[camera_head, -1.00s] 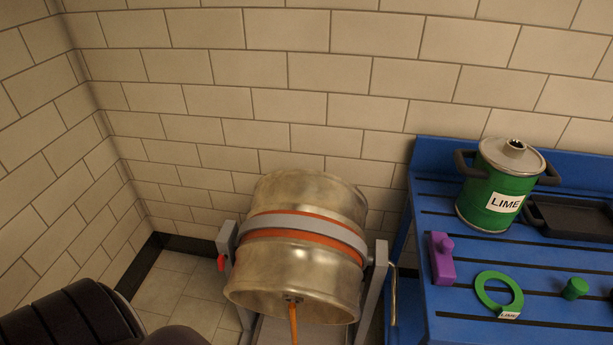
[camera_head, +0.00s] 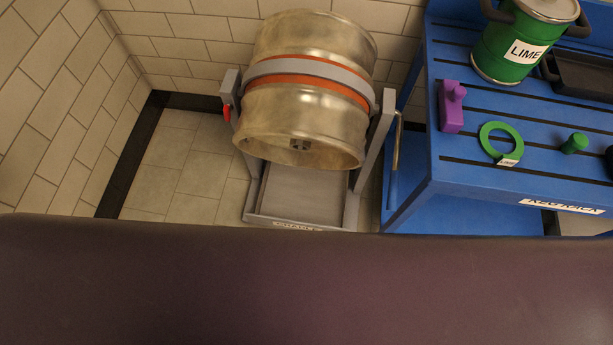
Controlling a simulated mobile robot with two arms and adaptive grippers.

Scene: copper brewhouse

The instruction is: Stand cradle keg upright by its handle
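The cradle keg (camera_head: 305,115) is a dull metal barrel tilted in a grey cradle frame (camera_head: 300,212), its end with a dark central fitting facing toward me and downward. A grey band with orange edges (camera_head: 305,75) wraps its middle. A small red lever (camera_head: 227,113) is on the cradle's left post. A metal bar handle (camera_head: 396,145) shows beside the right post, near the blue rack; I cannot tell which it belongs to. Neither of my grippers shows. A broad dark surface fills the bottom of the view and hides what is below the cradle.
A blue slatted rack (camera_head: 470,185) stands close to the cradle's right. It bears a green LIME keg (camera_head: 512,50), a purple block (camera_head: 451,108), a green ring (camera_head: 487,141), a green knob (camera_head: 575,143) and a black tray (camera_head: 585,83). Tiled floor (camera_head: 185,165) is clear left of the cradle.

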